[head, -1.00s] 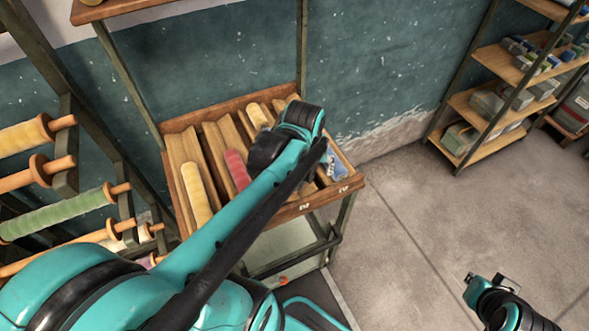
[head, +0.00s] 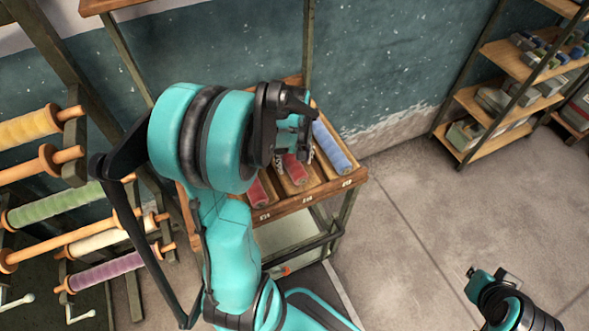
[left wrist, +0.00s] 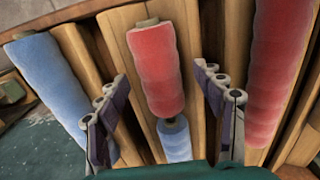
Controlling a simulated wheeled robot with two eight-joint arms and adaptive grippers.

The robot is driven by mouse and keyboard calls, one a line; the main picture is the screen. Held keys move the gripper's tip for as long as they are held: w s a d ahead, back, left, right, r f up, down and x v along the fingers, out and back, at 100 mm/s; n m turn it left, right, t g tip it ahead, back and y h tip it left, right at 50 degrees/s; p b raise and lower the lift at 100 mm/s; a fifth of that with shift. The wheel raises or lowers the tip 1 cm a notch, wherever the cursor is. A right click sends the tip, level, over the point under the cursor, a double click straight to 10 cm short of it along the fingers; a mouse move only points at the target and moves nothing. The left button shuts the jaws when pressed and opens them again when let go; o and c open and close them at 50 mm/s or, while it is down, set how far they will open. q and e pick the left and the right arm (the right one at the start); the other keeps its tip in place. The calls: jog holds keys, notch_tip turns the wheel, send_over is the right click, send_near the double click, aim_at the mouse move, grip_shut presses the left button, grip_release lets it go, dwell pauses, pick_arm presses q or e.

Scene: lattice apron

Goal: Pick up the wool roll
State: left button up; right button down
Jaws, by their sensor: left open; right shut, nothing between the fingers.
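Several wool rolls lie in the sloped wooden grooves of a tray (head: 318,194). In the left wrist view a short red roll (left wrist: 156,75) lies in the middle groove, with a short blue roll (left wrist: 174,142) end to end below it. A long red roll (left wrist: 277,75) lies to the right and a long blue roll (left wrist: 45,85) to the left; the head view also shows this blue roll (head: 331,147). My left gripper (left wrist: 160,88) is open, its fingers on either side of the short red roll, holding nothing. My right gripper (head: 481,277) is shut and empty, over the floor.
Wooden groove dividers (left wrist: 210,35) stand between the rolls. A rack of yarn-wound spools (head: 55,210) stands left of the tray, close to my left arm. Shelves (head: 490,105) stand at the back right. The floor between is clear.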

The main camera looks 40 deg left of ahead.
pick_arm(q)
jog(key=shift+f, duration=0.55)
jog(key=shift+r, duration=0.1)
jog(key=c, duration=1.3)
jog(key=shift+r, duration=0.15)
